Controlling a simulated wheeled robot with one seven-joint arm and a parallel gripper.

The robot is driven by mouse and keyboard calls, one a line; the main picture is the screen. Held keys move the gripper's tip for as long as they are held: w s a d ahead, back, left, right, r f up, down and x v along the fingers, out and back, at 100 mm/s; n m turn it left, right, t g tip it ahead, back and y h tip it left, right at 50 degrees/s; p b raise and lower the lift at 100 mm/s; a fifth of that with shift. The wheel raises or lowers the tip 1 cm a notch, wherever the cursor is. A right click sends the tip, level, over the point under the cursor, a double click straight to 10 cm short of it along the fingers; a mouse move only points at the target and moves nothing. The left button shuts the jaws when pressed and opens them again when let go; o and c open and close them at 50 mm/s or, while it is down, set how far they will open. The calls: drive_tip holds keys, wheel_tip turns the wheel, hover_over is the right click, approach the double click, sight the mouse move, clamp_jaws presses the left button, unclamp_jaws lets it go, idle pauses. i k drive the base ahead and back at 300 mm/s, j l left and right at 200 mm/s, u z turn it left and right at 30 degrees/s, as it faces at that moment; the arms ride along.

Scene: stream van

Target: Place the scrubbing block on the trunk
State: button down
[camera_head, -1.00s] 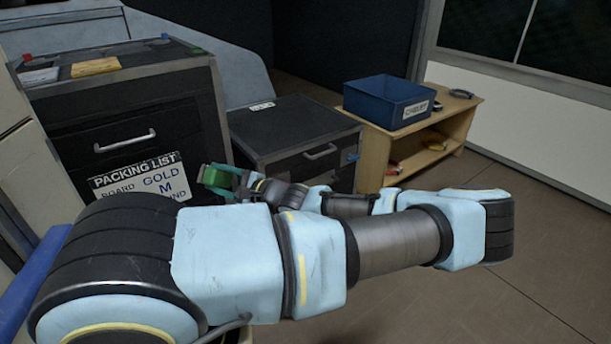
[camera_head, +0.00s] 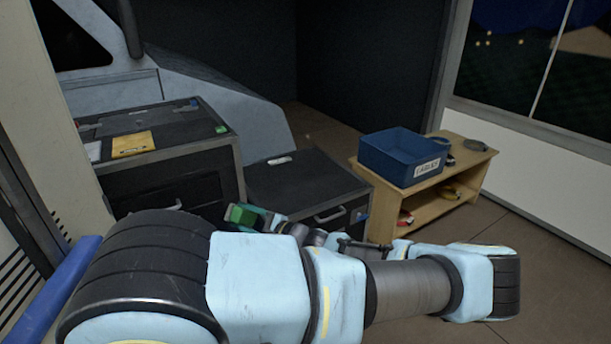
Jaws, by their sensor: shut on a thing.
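My gripper (camera_head: 252,216) is shut on a green block (camera_head: 241,215), which looks like the scrubbing block. It holds the block in the air, in the picture over the gap between the taller black cabinet and the low black trunk. The low black trunk (camera_head: 310,182) has a flat dark top, a handle on its front and a small pale label at its back edge. Most of its top is bare. My gripper and forearm hide part of its lower front. I cannot tell how far the block is from the trunk.
The taller black drawer cabinet (camera_head: 205,148) at left carries a yellow item (camera_head: 132,144) and small items. A wooden shelf bench (camera_head: 468,166) at right holds a labelled blue bin (camera_head: 384,158) and rings. A blue bar (camera_head: 48,290) is at the lower left.

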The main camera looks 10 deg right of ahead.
sight(306, 185)
drive_tip(key=i+l, duration=0.15)
drive_tip(key=l, duration=0.4)
drive_tip(key=i+l, duration=0.2)
drive_tip(key=l, duration=0.3)
drive_tip(key=i+l, duration=0.15)
drive_tip(key=l, duration=0.4)
drive_tip(key=i+l, duration=0.15)
drive_tip(key=l, duration=0.4)
drive_tip(key=i+l+u, duration=0.1)
drive_tip(key=l, duration=0.45)
drive_tip(key=i+l, duration=0.25)
drive_tip(key=l, duration=0.25)
drive_tip(key=i+l, duration=0.15)
drive_tip(key=l, duration=0.4)
drive_tip(key=i+l, duration=0.15)
drive_tip(key=l, duration=0.4)
drive_tip(key=u, duration=0.5)
drive_tip(key=l+u, duration=0.1)
drive_tip(key=u, duration=0.9)
drive_tip(key=l+u, duration=0.1)
drive_tip(key=u, duration=0.85)
drive_tip(key=i, duration=0.45)
